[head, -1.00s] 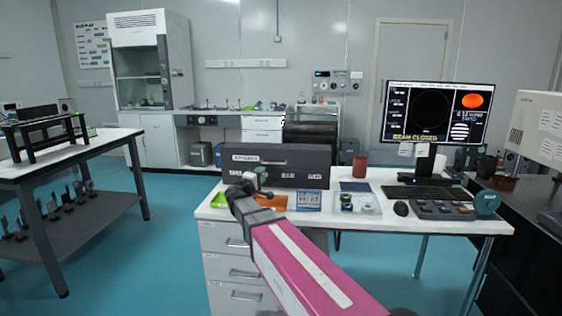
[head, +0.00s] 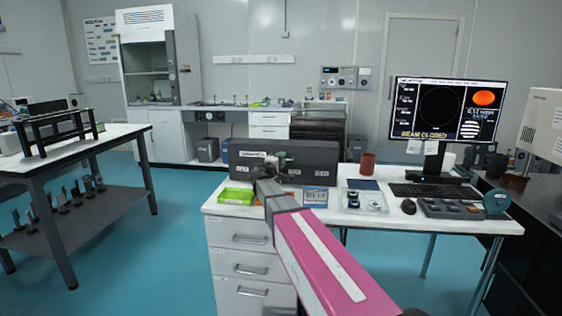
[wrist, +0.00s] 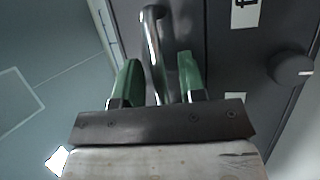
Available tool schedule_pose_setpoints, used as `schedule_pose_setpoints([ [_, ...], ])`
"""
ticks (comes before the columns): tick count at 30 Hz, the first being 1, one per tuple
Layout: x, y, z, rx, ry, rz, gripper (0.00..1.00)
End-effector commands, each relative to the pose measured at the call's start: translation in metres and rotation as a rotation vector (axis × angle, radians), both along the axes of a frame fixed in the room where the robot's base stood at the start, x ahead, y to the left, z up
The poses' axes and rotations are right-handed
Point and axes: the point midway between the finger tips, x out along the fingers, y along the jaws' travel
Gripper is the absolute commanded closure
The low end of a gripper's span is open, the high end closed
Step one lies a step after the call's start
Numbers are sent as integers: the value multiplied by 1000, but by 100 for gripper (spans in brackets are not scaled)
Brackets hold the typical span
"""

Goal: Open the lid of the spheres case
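The spheres case is a dark grey box (head: 312,163) on the back left of the white desk, with pale labels on its front. Its lid looks closed. My gripper (head: 264,170) is at the left part of the case's front and hides some of it. In the wrist view my gripper's two green fingers (wrist: 161,82) stand apart, one on each side of a shiny metal bar handle (wrist: 152,45). A gap shows beside the bar, so the fingers do not look closed on it. The case's dark face (wrist: 225,65) fills the area behind.
A green tray (head: 236,196), a blue card (head: 315,196) and a clear tray (head: 376,204) lie in front of the case. A brown cup (head: 367,163) stands to its right, then a monitor (head: 447,108). A round knob (wrist: 292,68) is right of the handle in the wrist view.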

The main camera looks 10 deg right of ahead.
Motion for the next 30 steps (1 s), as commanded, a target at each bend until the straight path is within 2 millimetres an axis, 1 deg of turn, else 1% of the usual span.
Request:
schedule_pose_setpoints([
  [6,0,0,0,0,0,0,63],
  [7,0,0,0,0,0,0,69],
  [8,0,0,0,0,0,0,79],
  [9,0,0,0,0,0,0,92],
  [10,0,0,0,0,0,0,100],
  [17,0,0,1,2,4,-1,100],
  [22,1,-1,6,14,33,1,100],
  [30,11,-3,29,60,171,1,100],
])
